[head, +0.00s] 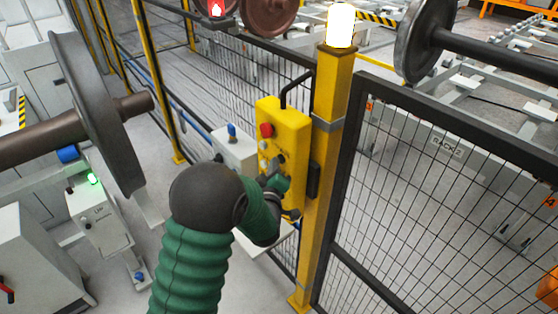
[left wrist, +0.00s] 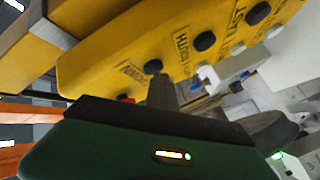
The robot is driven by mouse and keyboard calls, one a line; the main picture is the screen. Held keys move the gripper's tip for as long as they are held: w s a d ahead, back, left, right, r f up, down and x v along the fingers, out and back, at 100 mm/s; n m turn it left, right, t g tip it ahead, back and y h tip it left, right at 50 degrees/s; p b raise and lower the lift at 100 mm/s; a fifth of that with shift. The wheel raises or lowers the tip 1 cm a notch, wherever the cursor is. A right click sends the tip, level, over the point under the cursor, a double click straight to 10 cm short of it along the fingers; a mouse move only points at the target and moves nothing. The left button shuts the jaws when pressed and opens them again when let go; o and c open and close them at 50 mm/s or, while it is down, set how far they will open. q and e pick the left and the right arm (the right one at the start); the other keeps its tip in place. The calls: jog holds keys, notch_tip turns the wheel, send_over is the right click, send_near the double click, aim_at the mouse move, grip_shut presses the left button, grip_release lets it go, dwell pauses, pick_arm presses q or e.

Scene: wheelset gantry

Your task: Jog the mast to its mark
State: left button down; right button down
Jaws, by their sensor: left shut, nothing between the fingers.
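A yellow push-button box (head: 272,125) hangs on a yellow post (head: 331,130) in the head view. It has a red button (head: 266,130) near its top. My left gripper (head: 277,168) is at the front face of this box, shut and empty. In the left wrist view the yellow box (left wrist: 120,62) shows a row of black buttons (left wrist: 205,41) with dark labels, one reading EAST. The shut fingers (left wrist: 161,90) reach up close to the black button at the row's near end; I cannot tell whether they touch it. No mast or mark can be made out surely.
A white lamp (head: 340,25) glows on the post. A dark mesh fence panel (head: 430,200) stands right of it. At left a large wheel on an axle (head: 95,115) stands above grey units. A green light (head: 92,179) shows there. A red sign (head: 216,8) glows at the top.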

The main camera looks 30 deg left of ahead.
dwell(0.7)
pick_arm(q)
jog(key=shift+s+a+b, duration=0.25)
jog(key=shift+s+b, duration=0.1)
jog(key=shift+s, duration=0.4)
jog(key=s, duration=0.1)
jog(key=s+a, duration=0.1)
jog(key=s, duration=0.1)
jog(key=s+a+b, duration=0.1)
jog(key=shift+s, duration=0.3)
dwell(0.6)
